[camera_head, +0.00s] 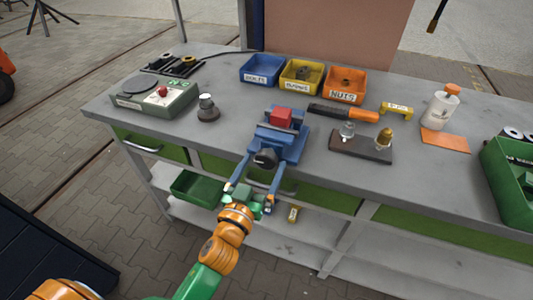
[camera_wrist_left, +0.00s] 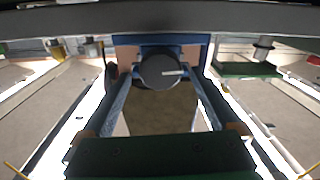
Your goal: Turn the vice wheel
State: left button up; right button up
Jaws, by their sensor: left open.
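A blue bench vice (camera_head: 288,140) stands at the front edge of the grey workbench, with a red block (camera_head: 281,117) at its jaws. Its dark round wheel (camera_head: 265,158) faces out over the edge, and it also shows in the left wrist view (camera_wrist_left: 160,70) with a small pale mark on its face. My left gripper (camera_head: 263,166) is open, with its two blue fingers reaching toward the vice, one on each side of the wheel. In the left wrist view the wheel lies between the far ends of the fingers; I cannot tell whether they touch it. My right gripper is not in view.
Blue (camera_head: 261,70), yellow (camera_head: 301,76) and orange (camera_head: 346,84) bins stand behind the vice. A grey-green device (camera_head: 154,97) is at left. A dark block with fittings (camera_head: 361,147) is close on the right. Below the bench top are green drawers and a shelf with a green tray (camera_head: 196,188).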

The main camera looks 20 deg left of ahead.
aim_at(264, 163)
pick_arm(q)
jog(key=w, duration=0.3)
jog(key=shift+f, duration=0.1)
jog(key=shift+w+f, duration=0.1)
jog(key=shift+w, duration=0.05)
jog(key=shift+s, duration=0.2)
jog(key=shift+c, duration=0.7)
jog(key=c, duration=1.2)
jog(key=shift+c, duration=0.2)
jog(key=shift+m, duration=0.3)
jog(key=m+p, duration=0.1)
jog(key=m, duration=0.4)
jog(key=shift+d, duration=0.1)
jog(key=m, duration=0.6)
